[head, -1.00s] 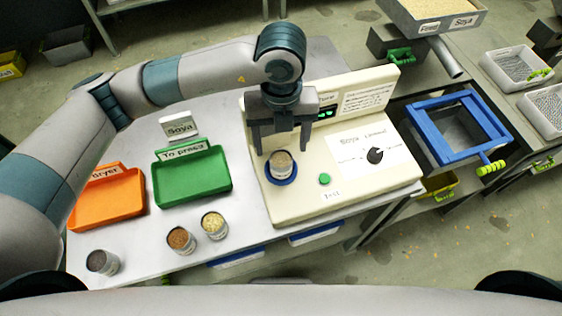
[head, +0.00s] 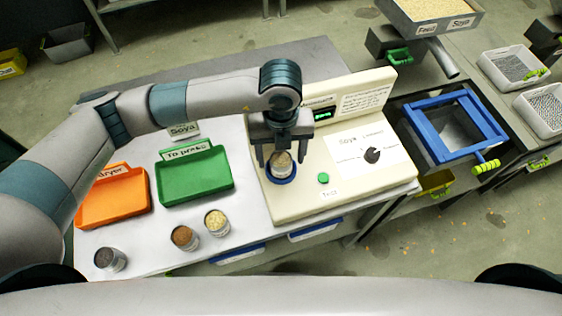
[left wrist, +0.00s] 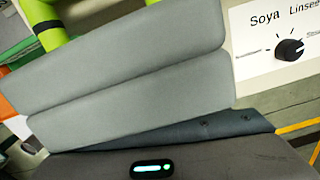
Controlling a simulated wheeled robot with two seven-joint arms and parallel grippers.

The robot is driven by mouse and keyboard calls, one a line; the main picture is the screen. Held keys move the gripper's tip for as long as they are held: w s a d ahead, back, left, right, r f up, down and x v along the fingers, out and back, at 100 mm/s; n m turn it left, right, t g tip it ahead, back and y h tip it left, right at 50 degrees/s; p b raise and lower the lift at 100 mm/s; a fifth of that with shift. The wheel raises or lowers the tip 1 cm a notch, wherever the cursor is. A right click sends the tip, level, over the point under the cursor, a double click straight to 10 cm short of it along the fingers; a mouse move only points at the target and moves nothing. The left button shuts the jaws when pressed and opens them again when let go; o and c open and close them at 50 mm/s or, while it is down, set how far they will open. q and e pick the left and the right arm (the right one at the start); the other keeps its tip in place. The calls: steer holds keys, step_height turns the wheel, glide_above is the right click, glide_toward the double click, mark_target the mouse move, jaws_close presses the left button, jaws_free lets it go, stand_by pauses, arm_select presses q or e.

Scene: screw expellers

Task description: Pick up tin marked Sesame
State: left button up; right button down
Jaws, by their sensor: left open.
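A tin with beige contents (head: 282,170) stands in the blue ring (head: 270,175) on the cream tester. No name on it can be read. My left gripper (head: 282,156) is open and points down, with one finger at each side of this tin's upper part; I cannot tell if they touch it. Three other tins stand at the table's front: one with dark contents (head: 110,260), one with brown (head: 185,238) and one with pale yellow (head: 216,223). Their labels are too small to read. My right gripper is out of view.
The cream tester (head: 345,190) has a green button (head: 323,179) and a black knob (head: 372,155), which also shows in the left wrist view (left wrist: 289,49). An orange tray (head: 113,197) and a green tray (head: 195,177) lie to the left. A blue frame (head: 455,125) stands right.

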mark_target(280, 159)
arm_select(q)
steer(key=shift+c, duration=0.6)
steer(key=c, duration=1.1)
steer(key=shift+o, duration=0.2)
steer(key=shift+r, duration=0.2)
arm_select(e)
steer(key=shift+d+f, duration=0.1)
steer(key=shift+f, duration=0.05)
